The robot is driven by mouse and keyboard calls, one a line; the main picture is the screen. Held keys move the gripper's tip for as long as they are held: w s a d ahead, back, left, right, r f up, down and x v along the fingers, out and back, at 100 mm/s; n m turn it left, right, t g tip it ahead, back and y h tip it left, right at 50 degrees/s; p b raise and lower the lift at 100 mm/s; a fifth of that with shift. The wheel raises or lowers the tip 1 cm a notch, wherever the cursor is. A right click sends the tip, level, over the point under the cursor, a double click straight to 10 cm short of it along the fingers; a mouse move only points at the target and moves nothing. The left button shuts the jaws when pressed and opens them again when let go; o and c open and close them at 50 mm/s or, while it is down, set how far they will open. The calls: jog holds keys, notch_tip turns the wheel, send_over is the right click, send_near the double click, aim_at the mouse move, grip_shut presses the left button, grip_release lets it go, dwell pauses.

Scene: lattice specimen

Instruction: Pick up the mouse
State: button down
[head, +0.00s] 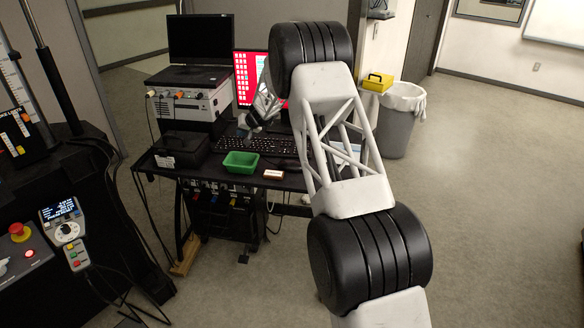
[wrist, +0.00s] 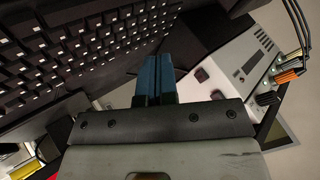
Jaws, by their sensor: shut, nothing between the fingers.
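I cannot make out a mouse in either view; in the head view my own arm hides part of the desk right of the keyboard. My gripper (head: 243,131) is small in the head view, above the desk near the left end of the black keyboard (head: 258,145). In the wrist view my gripper (wrist: 155,78) has its blue-tipped fingers together with nothing between them. The keyboard (wrist: 80,50) fills the upper left there, beside the fingers and apart from them.
A green bin (head: 239,163) and a small red-and-white box (head: 273,174) sit at the front of the black desk (head: 215,178). A grey instrument (head: 187,104) carrying a laptop (head: 200,45) stands left of my gripper. A red-screened monitor (head: 247,80) is behind.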

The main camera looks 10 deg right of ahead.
jog(key=c, duration=1.8)
grip_release()
jog(key=o, duration=1.3)
jog(key=s+d+f+n+g+h, duration=0.1)
jog(key=s+d+n+g+h, duration=0.2)
jog(key=s+d+n, duration=0.4)
jog(key=n+g+h, duration=0.3)
jog(key=n+h, duration=0.1)
send_over(291, 162)
jog(key=shift+f, duration=0.1)
jog(key=shift+f, duration=1.2)
jog(key=shift+f, duration=0.1)
